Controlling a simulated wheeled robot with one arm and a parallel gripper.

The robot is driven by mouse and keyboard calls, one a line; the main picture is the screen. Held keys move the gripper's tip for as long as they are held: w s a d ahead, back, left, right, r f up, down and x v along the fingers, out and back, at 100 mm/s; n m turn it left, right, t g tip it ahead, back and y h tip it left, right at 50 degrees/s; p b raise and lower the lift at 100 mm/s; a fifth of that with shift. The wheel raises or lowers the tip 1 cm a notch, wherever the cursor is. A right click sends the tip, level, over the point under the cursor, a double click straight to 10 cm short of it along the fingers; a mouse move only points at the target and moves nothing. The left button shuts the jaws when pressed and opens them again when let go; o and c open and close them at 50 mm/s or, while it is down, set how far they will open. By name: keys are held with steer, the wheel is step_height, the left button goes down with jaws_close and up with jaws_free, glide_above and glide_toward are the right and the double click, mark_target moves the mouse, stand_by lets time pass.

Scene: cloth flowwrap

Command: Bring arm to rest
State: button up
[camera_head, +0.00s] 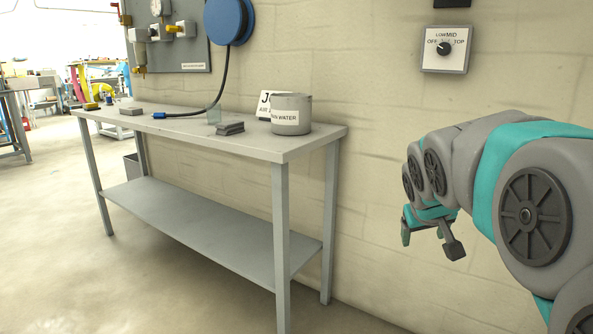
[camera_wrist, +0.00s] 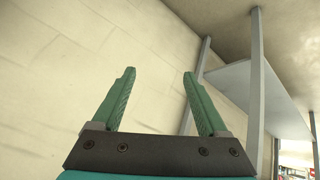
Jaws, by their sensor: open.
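My arm reaches in from the right of the head view, with my gripper (camera_head: 430,238) hanging in front of the block wall, to the right of the workbench (camera_head: 190,148) and clear of it. In the wrist view my gripper (camera_wrist: 158,100) shows two green fingers spread well apart with nothing between them. Behind the fingers are the pale wall and the grey legs and shelf of the bench.
A blue hose reel (camera_head: 228,20) and a dial switch (camera_head: 445,49) are on the wall. Open floor lies left.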

steer(key=s+a+f+g+y+p, duration=0.1)
steer(key=s+a+f+g, duration=0.2)
steer(key=s, duration=0.8)
steer(key=s+a+f+g+y+p, duration=0.1)
steer(key=s+a+f, duration=0.3)
steer(key=s, duration=0.7)
steer(key=s+a+f+g+y+p, duration=0.1)
steer(key=s+a+f+g, duration=0.2)
steer(key=s+f, duration=0.3)
steer(key=s+g, duration=0.1)
steer(key=s, duration=0.4)
steer(key=shift+s+a+f+g+p, duration=0.15)
steer(key=shift+s+a+g+p, duration=0.1)
steer(key=shift+s+g+p, duration=0.1)
